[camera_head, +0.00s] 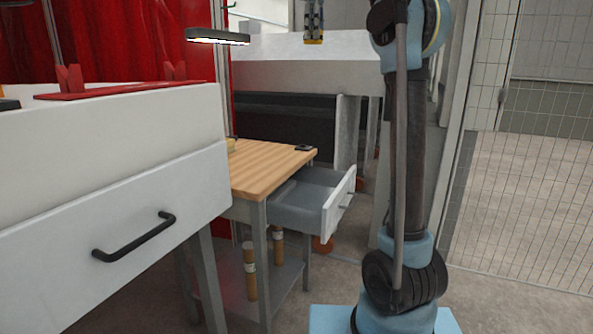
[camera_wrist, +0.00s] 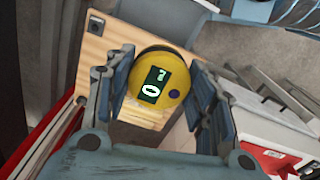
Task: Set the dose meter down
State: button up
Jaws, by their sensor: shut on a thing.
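The dose meter (camera_wrist: 155,88) is a round yellow device with a dark display showing a green digit and a white ring. It sits between the two grey-blue fingers of my gripper (camera_wrist: 160,80) in the wrist view, and the gripper is shut on it. Behind it in that view is the wooden tabletop (camera_wrist: 120,45); I cannot tell the height of the meter above it. In the head view the small wooden table (camera_head: 262,165) stands in the middle. The dose meter cannot be made out surely in the head view.
A small black item (camera_head: 304,148) lies at the tabletop's far right corner. An open grey drawer (camera_head: 310,195) sticks out from the table's right side. A white cabinet (camera_head: 120,195) stands at the left. A lamp (camera_head: 217,37) hangs above. Most of the visible tabletop is clear.

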jog(key=shift+w+a, duration=0.1)
jog(key=shift+w, duration=0.1)
jog(key=w+a+f, duration=0.2)
jog(key=w+f, duration=0.3)
jog(key=f, duration=0.5)
send_over(311, 204)
notch_tip(311, 204, down, 39)
notch_tip(311, 204, down, 4)
jog(key=shift+w+f, duration=0.1)
jog(key=shift+f, duration=2.65)
